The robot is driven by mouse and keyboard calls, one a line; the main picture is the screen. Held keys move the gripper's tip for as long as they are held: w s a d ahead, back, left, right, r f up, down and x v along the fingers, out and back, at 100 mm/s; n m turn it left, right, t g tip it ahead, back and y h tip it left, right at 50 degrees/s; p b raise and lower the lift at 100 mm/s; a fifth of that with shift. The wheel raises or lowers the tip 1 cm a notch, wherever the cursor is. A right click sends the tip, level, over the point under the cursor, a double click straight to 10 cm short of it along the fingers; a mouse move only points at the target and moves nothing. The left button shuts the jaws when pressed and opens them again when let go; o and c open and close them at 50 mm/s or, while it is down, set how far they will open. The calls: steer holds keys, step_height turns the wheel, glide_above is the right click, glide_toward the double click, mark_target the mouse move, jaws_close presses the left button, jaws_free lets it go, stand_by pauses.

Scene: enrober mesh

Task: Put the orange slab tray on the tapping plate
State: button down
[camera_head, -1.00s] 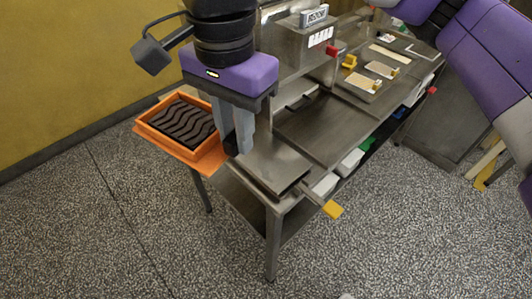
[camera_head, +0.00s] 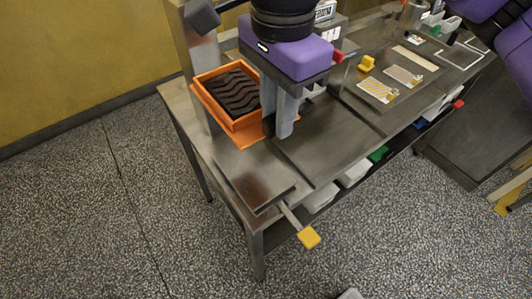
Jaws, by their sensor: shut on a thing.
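The orange slab tray (camera_head: 236,136) holds a dark slab with wavy ridges and looks level. My gripper (camera_head: 277,126) points down at the tray's right side and is shut on its edge; the fingers hide part of that edge. The tray is at the far left part of the steel table, behind a flat dark metal plate (camera_head: 258,182) at the near end, which appears to be the tapping plate. The tray's near edge lies close to that plate's far side in the picture. I cannot tell how high the tray is above the table.
A lever with a yellow end (camera_head: 309,237) sticks out from the table's near edge. A steel post (camera_head: 207,75) stands beside the tray. Small cards (camera_head: 379,89) and a yellow block (camera_head: 367,63) lie farther right. White bins (camera_head: 321,197) sit on the shelf below.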

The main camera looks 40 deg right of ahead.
steer(key=shift+d+f, duration=0.2)
steer(key=shift+f, duration=0.1)
step_height(320, 180, down, 20)
steer(key=shift+r+p, duration=0.25)
steer(key=shift+p, duration=0.75)
steer(key=shift+f, duration=0.15)
steer(key=c, duration=1.3)
jaws_free()
steer(key=shift+r, duration=0.3)
step_height(320, 180, up, 12)
steer(key=b, duration=0.2)
steer(key=shift+f, duration=0.1)
